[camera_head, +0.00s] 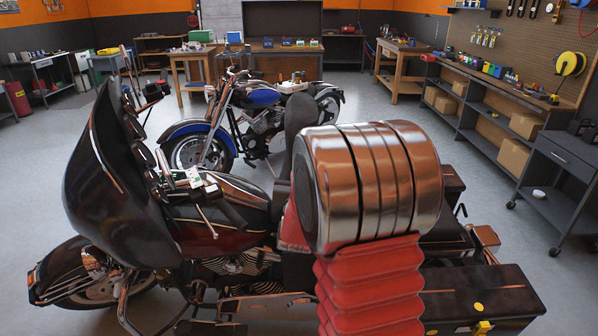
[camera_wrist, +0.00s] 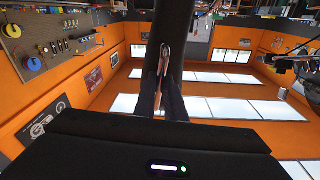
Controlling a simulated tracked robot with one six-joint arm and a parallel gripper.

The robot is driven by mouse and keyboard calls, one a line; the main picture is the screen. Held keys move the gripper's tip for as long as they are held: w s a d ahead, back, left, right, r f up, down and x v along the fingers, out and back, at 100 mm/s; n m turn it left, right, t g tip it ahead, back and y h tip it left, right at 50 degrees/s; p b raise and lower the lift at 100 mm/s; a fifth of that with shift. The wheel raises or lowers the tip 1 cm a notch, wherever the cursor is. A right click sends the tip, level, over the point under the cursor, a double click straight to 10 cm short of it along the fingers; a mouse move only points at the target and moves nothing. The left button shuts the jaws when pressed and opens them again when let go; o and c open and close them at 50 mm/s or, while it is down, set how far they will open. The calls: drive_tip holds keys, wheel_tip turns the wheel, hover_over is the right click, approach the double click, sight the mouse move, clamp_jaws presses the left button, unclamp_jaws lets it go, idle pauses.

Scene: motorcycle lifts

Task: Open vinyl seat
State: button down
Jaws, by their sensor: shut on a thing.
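A black touring motorcycle (camera_head: 235,235) with a large dark fairing fills the front of the head view. A dark, rounded panel (camera_head: 301,117) stands steeply upright behind its tank; it looks like the vinyl seat tilted up. My arm covers its lower right part and hides my gripper in this view. In the wrist view, my gripper (camera_wrist: 164,72) is shut on a dark, narrow edge (camera_wrist: 176,28) that runs up between the fingers, apparently the seat seen edge-on. A brownish strip shows on it. The seat's hinge is hidden.
A blue motorcycle (camera_head: 262,108) stands just behind. Workbenches (camera_head: 264,58) line the back wall, and shelves (camera_head: 483,112) and a dark cart (camera_head: 560,170) stand at the right. A black side case (camera_head: 485,293) is at the front right. Grey floor is open on the right.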

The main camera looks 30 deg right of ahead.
drive_tip(key=shift+w+d+r, duration=0.1)
idle(0.3)
drive_tip(key=c, duration=1.8)
unclamp_jaws()
drive_tip(key=shift+c, duration=0.2)
drive_tip(key=shift+w, duration=0.1)
